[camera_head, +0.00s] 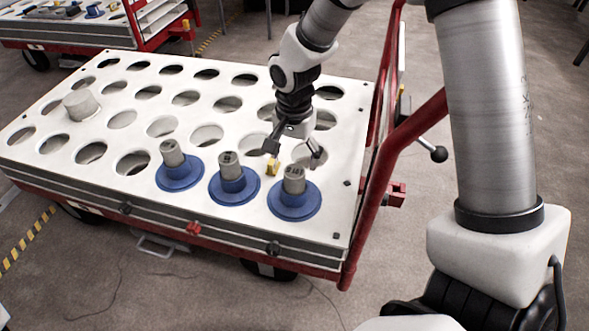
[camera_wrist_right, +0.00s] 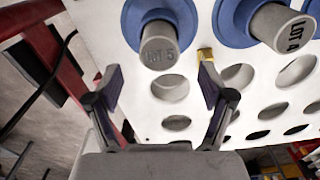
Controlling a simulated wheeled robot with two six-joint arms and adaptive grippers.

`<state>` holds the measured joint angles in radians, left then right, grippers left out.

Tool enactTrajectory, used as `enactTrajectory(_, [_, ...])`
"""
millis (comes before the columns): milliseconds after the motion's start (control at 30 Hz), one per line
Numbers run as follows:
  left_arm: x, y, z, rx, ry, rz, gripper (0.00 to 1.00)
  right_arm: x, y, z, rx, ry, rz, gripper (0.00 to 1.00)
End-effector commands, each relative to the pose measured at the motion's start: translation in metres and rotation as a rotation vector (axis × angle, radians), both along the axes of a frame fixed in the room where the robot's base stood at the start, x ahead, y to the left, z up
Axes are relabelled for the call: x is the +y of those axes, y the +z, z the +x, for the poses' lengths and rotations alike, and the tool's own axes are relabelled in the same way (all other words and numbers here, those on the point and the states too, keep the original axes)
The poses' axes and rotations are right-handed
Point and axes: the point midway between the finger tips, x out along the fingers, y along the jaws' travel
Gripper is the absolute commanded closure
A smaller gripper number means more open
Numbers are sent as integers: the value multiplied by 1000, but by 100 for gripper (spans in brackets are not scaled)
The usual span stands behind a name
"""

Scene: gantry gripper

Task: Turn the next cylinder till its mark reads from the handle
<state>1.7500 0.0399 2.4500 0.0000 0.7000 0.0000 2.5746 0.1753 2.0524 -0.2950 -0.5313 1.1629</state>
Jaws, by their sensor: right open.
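Three grey cylinders stand upright in blue flanged holders along the cart's near edge: left (camera_head: 172,153), middle (camera_head: 230,166) and right (camera_head: 294,180). Their top marks are too small to read in the head view. In the wrist view, one cylinder (camera_wrist_right: 159,50) reads LOT 5, nearly level and upright in the picture. Another cylinder (camera_wrist_right: 279,29) reads LOT 4, with its text slanting. My right gripper (camera_head: 293,152) is open and empty, just behind the right cylinder and apart from it. Its spread fingers also show in the wrist view (camera_wrist_right: 158,88). My left gripper is out of view.
The cart's white top (camera_head: 107,193) has rows of empty holes. The red handle frame (camera_head: 378,135) rises at right. Another cart (camera_head: 75,28) stands behind.

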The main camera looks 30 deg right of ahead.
Motion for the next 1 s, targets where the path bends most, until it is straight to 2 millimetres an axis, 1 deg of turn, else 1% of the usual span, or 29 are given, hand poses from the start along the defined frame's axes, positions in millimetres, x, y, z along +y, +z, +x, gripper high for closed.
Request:
enactTrajectory(67, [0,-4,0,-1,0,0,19,0,-9,-1,3,0,1,19])
enactTrajectory(300, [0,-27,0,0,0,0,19,0,-56,-1,4,2,1,19])
enactTrajectory(400, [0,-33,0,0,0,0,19,0,-69,-1,4,2,1,19])
enactTrajectory(500, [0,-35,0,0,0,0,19,0,-74,-1,3,2,1,19])
enactTrajectory(733, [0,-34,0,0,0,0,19,0,-74,-1,3,2,1,19])
enactTrajectory(767, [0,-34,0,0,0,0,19,0,-74,-1,3,2,1,26])
enactTrajectory(800, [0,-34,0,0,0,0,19,0,-74,-1,3,2,1,40])
enactTrajectory(867, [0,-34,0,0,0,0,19,0,-74,-1,3,2,1,61])
enactTrajectory(900, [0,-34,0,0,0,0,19,0,-74,-1,3,2,1,76])
enactTrajectory(967, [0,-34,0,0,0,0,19,0,-74,-1,3,2,1,97])
enactTrajectory(1000, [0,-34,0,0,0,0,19,0,-74,-1,3,2,1,100])
